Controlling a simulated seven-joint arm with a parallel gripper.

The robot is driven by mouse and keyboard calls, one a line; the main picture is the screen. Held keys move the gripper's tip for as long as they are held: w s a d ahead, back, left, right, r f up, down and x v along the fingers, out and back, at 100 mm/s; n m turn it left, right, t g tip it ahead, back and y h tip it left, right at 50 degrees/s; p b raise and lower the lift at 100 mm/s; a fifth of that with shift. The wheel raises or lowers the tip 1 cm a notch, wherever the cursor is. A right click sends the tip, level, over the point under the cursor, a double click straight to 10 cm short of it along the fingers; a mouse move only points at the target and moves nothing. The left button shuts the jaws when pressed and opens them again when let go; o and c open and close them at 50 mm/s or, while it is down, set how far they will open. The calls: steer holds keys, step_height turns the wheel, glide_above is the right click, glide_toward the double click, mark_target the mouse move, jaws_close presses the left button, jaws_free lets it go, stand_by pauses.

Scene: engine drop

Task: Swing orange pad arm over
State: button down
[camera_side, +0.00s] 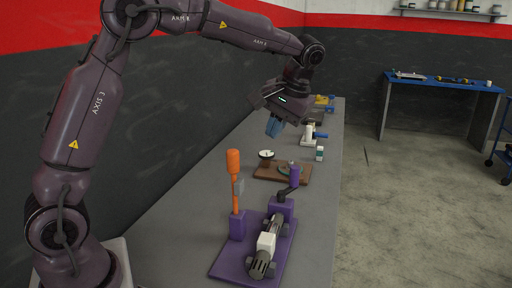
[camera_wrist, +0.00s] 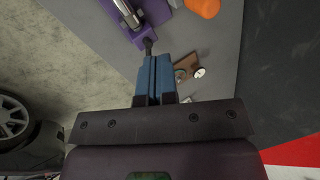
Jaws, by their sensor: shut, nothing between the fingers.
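The orange pad arm (camera_side: 234,180) stands upright in a purple block on the purple base plate (camera_side: 228,262) in the side view. Its thick orange end is at the top, with a small grey plate on its side. In the wrist view an orange rounded end (camera_wrist: 205,7) shows at the top edge, partly cut off. A grey and white cylindrical part (camera_side: 265,248) lies on the plate. My gripper (camera_side: 273,127) has blue fingers and hangs above the bench, up and to the right of the orange arm, apart from it. In the wrist view its fingers (camera_wrist: 153,75) are together and empty.
A dark crank with a purple knob (camera_side: 294,176) rises from the plate's back block. Behind it is a brown board (camera_side: 265,173) with a round white-faced piece (camera_side: 266,154). A small bottle (camera_side: 320,153) and a white and blue tool (camera_side: 309,136) stand farther back.

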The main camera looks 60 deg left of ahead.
mark_target(230, 151)
steer(key=s+a+f, duration=0.3)
steer(key=a+f, duration=0.3)
steer(key=f, duration=0.3)
steer(key=shift+s+a, duration=0.25)
steer(key=shift+s, duration=0.15)
steer(key=shift+t+h, duration=0.6)
steer(key=s+a, duration=0.3)
steer(key=shift+r, duration=0.1)
steer(key=shift+s+a, duration=0.4)
